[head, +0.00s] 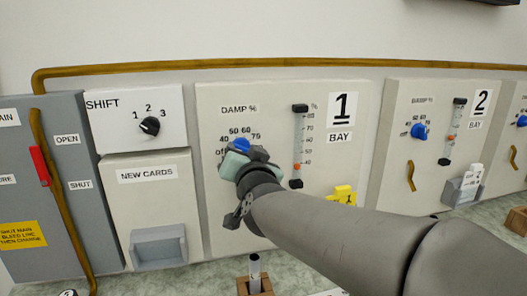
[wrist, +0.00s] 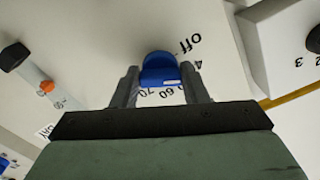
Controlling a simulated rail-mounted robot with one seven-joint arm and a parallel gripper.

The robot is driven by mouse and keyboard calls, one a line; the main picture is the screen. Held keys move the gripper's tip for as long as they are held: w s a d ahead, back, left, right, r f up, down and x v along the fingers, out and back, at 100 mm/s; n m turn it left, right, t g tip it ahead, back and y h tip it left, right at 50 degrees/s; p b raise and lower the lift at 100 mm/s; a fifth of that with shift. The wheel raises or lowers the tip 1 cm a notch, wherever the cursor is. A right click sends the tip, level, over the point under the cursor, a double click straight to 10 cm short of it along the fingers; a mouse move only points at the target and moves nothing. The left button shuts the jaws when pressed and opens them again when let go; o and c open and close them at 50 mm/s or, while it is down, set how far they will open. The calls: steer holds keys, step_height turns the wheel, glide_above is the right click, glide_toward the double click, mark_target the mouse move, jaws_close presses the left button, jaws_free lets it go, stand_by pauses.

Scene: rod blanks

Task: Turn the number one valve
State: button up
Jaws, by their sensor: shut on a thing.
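The number one valve is a blue knob (head: 241,144) on the panel marked 1 BAY (head: 335,165), under the label DAMP %. Its scale reads off, 40, 50, 60, 70. My gripper (wrist: 160,82) is shut on the blue knob (wrist: 158,66), with one finger on each side in the wrist view. In the head view my gripper and arm cover the knob's lower part and the panel below it. The gauge (head: 298,140) to the right of the knob has an orange float low in its tube.
The bay 2 panel (head: 398,180) with its own blue knob (head: 419,131) stands to the right. To the left are the SHIFT dial (head: 150,126), the NEW CARDS box (head: 125,205) and a red lever (head: 39,166). A yellow piece (head: 343,194) sits low on panel 1.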

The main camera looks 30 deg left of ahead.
steer(key=shift+w+d+n+p, duration=0.1)
steer(key=shift+n+p, duration=0.75)
steer(key=shift+n, duration=2.85)
steer(key=o, duration=1)
steer(key=b+v, duration=0.3)
steer(key=v, duration=1.4)
steer(key=shift+d+r, duration=0.1)
steer(key=shift+d, duration=0.1)
